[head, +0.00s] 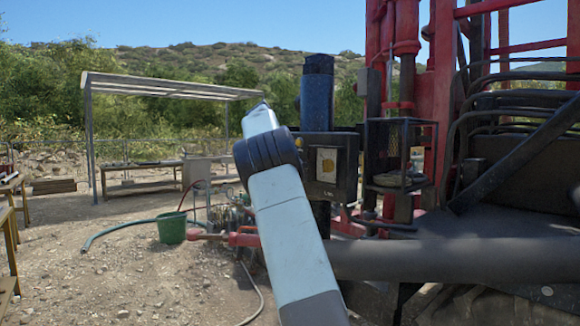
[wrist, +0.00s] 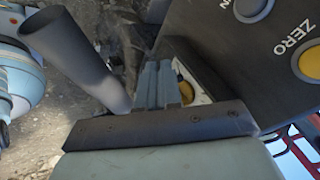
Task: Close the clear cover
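A dark control box (head: 330,168) stands right of my arm in the head view. Its front has a pale plate (head: 327,164) with a yellow part on it. In the wrist view, a pale plate with a yellow part (wrist: 187,92) shows partly behind my fingers. I cannot make out the clear cover in either view. My gripper (wrist: 160,82) is at the middle of the wrist view, close to the box, with its two grey-blue fingers side by side. They look shut, with nothing visible between them. In the head view my gripper is hidden behind my arm.
In the wrist view, a dark panel (wrist: 250,50) marked "ZERO" carries a yellow button (wrist: 309,62). A dark cylinder (wrist: 80,62) stands at upper left. A green bucket (head: 172,228) stands left.

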